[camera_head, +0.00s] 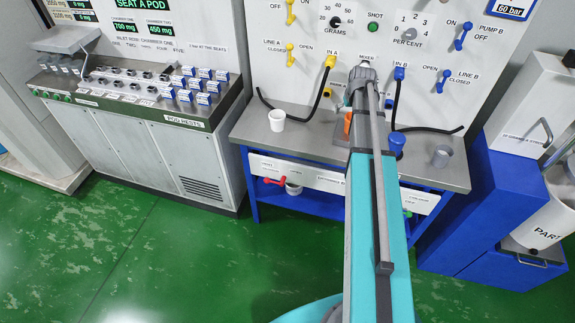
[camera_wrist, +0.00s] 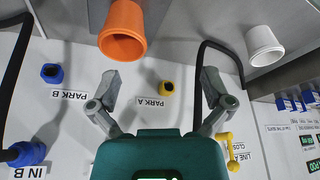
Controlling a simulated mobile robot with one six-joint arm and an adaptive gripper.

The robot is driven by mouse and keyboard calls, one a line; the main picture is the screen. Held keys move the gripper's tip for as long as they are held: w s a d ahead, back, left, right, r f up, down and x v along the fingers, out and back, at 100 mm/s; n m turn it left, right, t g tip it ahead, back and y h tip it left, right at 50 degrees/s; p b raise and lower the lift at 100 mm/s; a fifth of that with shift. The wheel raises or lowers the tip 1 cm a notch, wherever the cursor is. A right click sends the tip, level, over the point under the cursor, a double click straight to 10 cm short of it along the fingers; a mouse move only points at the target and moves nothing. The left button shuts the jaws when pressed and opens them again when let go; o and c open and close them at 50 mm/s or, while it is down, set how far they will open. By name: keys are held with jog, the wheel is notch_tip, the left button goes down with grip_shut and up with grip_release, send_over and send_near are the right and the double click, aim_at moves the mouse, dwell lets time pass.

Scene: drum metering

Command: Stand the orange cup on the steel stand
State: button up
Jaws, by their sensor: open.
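The orange cup (camera_head: 348,123) shows in the head view as a sliver beside my arm, at the bench's back. The arm covers most of it. In the wrist view the orange cup (camera_wrist: 121,22) is whole, at the top left of centre, its open end facing the camera. My gripper (camera_wrist: 161,78) is open and empty, its two fingers spread apart below the cup in that picture. The cup is outside the fingers. In the head view my gripper (camera_head: 363,72) is in front of the panel, under the MIXER label. I cannot make out the steel stand; my arm may hide it.
A white cup (camera_head: 277,120) stands left on the grey bench (camera_head: 310,138); it also shows in the wrist view (camera_wrist: 264,42). A blue cup (camera_head: 397,146) and a grey cup (camera_head: 442,155) are right of my arm. Black hoses (camera_head: 325,90) hang by the panel.

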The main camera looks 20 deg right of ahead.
jog(key=s+a+g, duration=0.1)
jog(key=s+a, duration=0.5)
jog(key=a, duration=0.4)
jog(key=s+a+n+g, duration=0.1)
jog(key=s+a, duration=0.5)
jog(key=a, duration=0.4)
jog(key=s+a+f+n+g, duration=0.1)
jog(key=s+a, duration=0.5)
jog(key=a, duration=0.3)
jog(key=shift+s+a+g+y, duration=0.3)
jog(key=shift+s+a+g, duration=0.05)
jog(key=shift+a+g, duration=0.05)
